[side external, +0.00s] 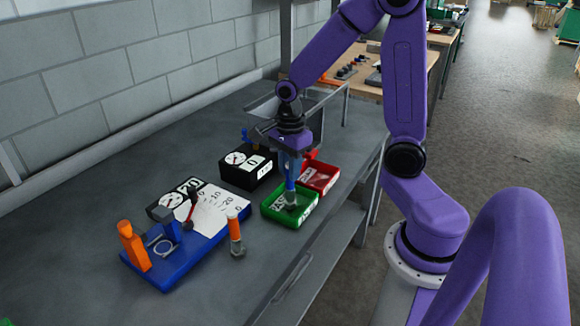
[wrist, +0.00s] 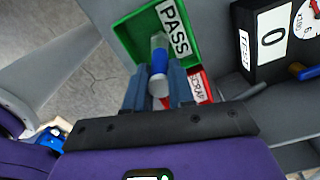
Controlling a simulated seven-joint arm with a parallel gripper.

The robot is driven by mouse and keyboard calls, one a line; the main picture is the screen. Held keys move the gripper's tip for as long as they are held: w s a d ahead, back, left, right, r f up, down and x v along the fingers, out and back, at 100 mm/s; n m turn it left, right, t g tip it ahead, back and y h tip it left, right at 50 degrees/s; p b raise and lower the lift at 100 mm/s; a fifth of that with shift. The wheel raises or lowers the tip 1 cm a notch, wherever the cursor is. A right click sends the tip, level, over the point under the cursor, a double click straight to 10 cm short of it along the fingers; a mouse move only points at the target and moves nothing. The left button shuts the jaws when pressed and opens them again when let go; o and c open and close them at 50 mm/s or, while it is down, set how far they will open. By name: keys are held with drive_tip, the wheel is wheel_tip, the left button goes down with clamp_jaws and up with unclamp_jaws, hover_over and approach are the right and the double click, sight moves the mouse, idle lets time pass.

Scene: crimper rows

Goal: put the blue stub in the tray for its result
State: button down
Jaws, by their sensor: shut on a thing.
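The blue stub (side external: 290,190) is a blue-sleeved piece with a grey, partly see-through end. It hangs roughly upright in my gripper (side external: 289,174), over the green PASS tray (side external: 268,212). In the wrist view the blue stub (wrist: 159,62) sits between the two fingers of my gripper (wrist: 158,78), with its grey end toward the floor of the green tray (wrist: 127,35). I cannot tell whether that end touches the tray floor. The red SCRAP tray (side external: 331,182) is just behind the green one; part of it shows in the wrist view (wrist: 197,78).
A black box (side external: 240,178) with a dial and a "0" display stands left of the trays. A blue base (side external: 165,278) with an orange lever and a second dial unit (side external: 200,210) are further left. An orange-topped stub (side external: 235,232) stands upright nearby.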

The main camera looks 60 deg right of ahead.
drive_tip(key=shift+f, duration=0.2)
drive_tip(key=c, duration=1)
unclamp_jaws()
drive_tip(key=shift+o, duration=0.2)
drive_tip(key=shift+r, duration=0.1)
wheel_tip(320, 180, up, 11)
drive_tip(key=s+a+f+n, duration=0.1)
drive_tip(key=s+a+n, duration=0.2)
drive_tip(key=s+n, duration=0.3)
drive_tip(key=s+a+f+n, duration=0.2)
drive_tip(key=s+a+n, duration=0.2)
drive_tip(key=n, duration=1.2)
drive_tip(key=s+a+f+n, duration=0.2)
drive_tip(key=s+a+n, duration=0.1)
drive_tip(key=s+n, duration=0.5)
drive_tip(key=shift+a+f+n, duration=0.15)
drive_tip(key=shift+n, duration=1.65)
